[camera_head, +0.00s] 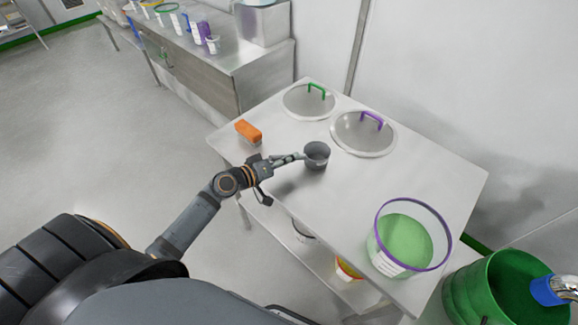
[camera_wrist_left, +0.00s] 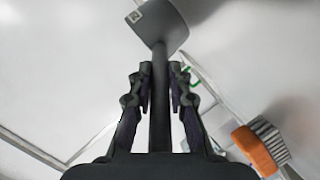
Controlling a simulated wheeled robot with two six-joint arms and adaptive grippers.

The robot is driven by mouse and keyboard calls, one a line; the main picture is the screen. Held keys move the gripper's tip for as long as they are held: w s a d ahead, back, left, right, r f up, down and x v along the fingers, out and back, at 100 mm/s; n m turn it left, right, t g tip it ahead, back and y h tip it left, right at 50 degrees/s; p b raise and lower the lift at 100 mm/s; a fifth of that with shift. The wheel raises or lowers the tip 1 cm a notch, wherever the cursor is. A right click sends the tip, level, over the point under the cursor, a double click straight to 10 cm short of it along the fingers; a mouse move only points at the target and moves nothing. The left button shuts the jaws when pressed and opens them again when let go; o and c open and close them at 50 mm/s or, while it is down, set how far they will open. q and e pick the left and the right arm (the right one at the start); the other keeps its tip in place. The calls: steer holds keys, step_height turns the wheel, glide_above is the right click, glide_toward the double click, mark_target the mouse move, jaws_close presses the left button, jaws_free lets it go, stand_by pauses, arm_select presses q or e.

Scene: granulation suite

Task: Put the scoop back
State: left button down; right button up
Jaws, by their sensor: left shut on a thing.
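The scoop is a dark grey cup (camera_head: 316,153) with a straight handle. My left gripper (camera_head: 288,160) is shut on the handle, with the cup sticking out ahead of the fingers, and it appears to hold the scoop above the white table (camera_head: 440,180). In the left wrist view the handle (camera_wrist_left: 160,95) runs between the two fingers of the gripper (camera_wrist_left: 160,82), and the cup (camera_wrist_left: 160,24) is at the top. A clear tub of green powder with a purple rim (camera_head: 402,236) stands at the table's near right. My right gripper is not in view.
A round lid with a green handle (camera_head: 308,103) and one with a purple handle (camera_head: 362,135) lie at the back. An orange brush (camera_head: 248,131) lies at the left edge; it also shows in the wrist view (camera_wrist_left: 258,150). A green bin (camera_head: 500,290) stands at right.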

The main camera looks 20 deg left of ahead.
arm_select(q)
steer(key=shift+f, duration=0.5)
steer(key=c, duration=1.3)
jaws_free()
steer(key=shift+r, duration=0.1)
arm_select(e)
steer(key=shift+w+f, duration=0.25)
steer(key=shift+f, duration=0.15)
